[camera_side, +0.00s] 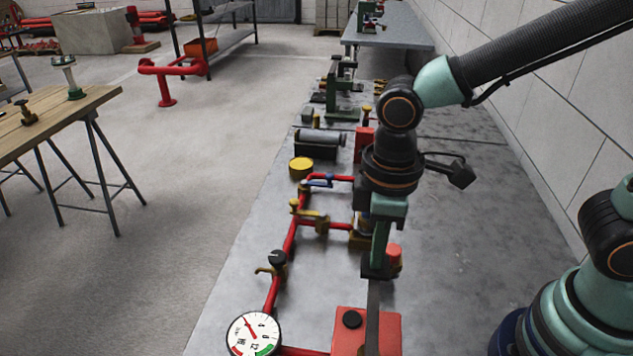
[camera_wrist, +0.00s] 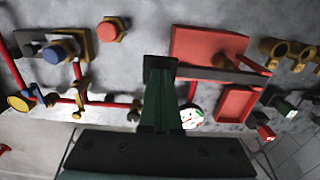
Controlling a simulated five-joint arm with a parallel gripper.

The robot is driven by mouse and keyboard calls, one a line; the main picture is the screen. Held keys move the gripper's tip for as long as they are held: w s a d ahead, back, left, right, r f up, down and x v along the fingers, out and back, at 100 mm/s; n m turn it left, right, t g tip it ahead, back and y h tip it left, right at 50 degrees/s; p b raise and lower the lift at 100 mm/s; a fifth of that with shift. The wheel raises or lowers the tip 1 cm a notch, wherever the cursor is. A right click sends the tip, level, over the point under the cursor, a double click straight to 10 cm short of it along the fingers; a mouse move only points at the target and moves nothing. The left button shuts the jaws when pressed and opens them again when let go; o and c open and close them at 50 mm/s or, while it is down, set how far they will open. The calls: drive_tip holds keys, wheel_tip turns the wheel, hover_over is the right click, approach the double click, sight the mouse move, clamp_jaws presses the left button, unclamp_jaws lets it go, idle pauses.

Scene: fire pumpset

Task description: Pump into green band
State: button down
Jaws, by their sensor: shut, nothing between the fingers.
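The round white gauge (camera_side: 253,335) stands at the bottom of the side view. The gauge shows small in the wrist view (camera_wrist: 191,117). The red pump box (camera_side: 352,322) has a dark lever bar (camera_side: 373,318) running over it. My gripper (camera_side: 378,268) points down, shut and empty, at the lever's far end; it also shows in the wrist view (camera_wrist: 160,64). I cannot tell whether it touches the lever.
Red pipes (camera_side: 292,236) with a dark-knobbed valve (camera_side: 277,258) and brass fittings run left of my gripper. A yellow cap (camera_side: 301,166) and a grey cylinder (camera_side: 320,137) lie farther back. The bench (camera_side: 470,240) is clear on the right.

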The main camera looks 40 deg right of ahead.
sight(374, 273)
drive_tip(key=shift+f, duration=2.5)
drive_tip(key=shift+r, duration=2.75)
drive_tip(key=shift+f, duration=0.1)
drive_tip(key=shift+f, duration=2.7)
drive_tip(key=shift+r, duration=2.8)
drive_tip(key=shift+f, duration=0.1)
